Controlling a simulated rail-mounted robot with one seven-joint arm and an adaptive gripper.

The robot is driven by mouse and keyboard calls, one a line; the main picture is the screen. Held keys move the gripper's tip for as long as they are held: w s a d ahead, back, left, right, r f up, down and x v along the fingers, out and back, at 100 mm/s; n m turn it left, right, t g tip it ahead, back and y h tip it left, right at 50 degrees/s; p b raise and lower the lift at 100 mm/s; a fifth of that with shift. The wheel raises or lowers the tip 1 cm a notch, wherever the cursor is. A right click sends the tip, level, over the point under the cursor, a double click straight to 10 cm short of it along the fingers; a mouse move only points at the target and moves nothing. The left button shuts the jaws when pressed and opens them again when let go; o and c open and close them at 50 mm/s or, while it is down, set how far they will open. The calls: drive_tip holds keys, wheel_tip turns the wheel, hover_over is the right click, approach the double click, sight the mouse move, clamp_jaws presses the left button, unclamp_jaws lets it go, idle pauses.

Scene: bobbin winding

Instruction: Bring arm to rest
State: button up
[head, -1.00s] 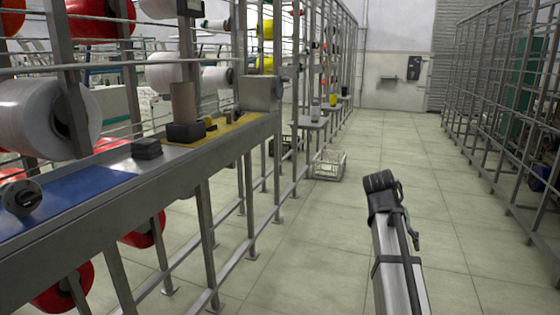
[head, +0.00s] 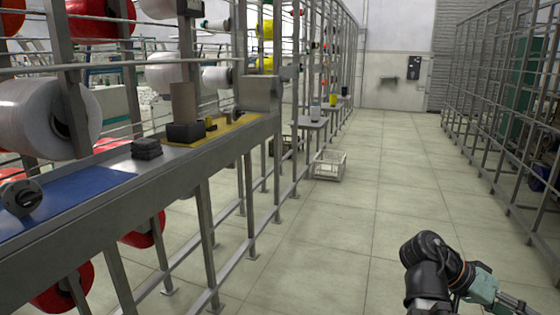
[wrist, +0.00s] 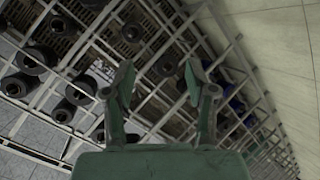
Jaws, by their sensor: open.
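My gripper (wrist: 157,82) shows in the wrist view with its two green fingers apart and nothing between them. Behind the fingers is a metal rack with dark spools, some way off. In the head view my arm is at the lower right, over the tiled aisle floor. The gripper's fingertips are cut off or too unclear there to make out.
A long metal bench (head: 100,196) with a blue mat (head: 75,196) and a yellow mat (head: 240,131) runs along the left. A white crate (head: 328,166) stands on the floor beside it. A wire rack (head: 510,110) lines the right. The aisle floor (head: 400,180) between is clear.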

drive_tip(key=w+a+f+n+t+y+p, duration=0.1)
drive_tip(key=w+a+f+n+y+p, duration=0.15)
drive_tip(key=w+f+n+p, duration=0.45)
drive_tip(key=s+a+f+n+y+p, duration=0.1)
drive_tip(key=a+f+n+p, duration=0.1)
drive_tip(key=a+f+p, duration=0.35)
drive_tip(key=s+a+f+n+y+p, duration=0.1)
drive_tip(key=s+a+f+y+p, duration=0.15)
drive_tip(key=f+p, duration=0.5)
drive_tip(key=s+a+f+n+g+y+p, duration=0.1)
drive_tip(key=s+a+f+y+p, duration=0.1)
drive_tip(key=s+a, duration=0.4)
drive_tip(key=s+a+f+y+p, duration=0.1)
drive_tip(key=s+a+f+p, duration=0.4)
drive_tip(key=s, duration=0.3)
drive_tip(key=s+a+f+n+g+y+p, duration=0.1)
drive_tip(key=s+a+f+y+p, duration=0.1)
drive_tip(key=s+a+f+p, duration=0.2)
drive_tip(key=s+a+p, duration=0.2)
drive_tip(key=s+a, duration=0.1)
drive_tip(key=shift+a+n+g+y, duration=0.2)
drive_tip(key=shift+n+g+y, duration=0.1)
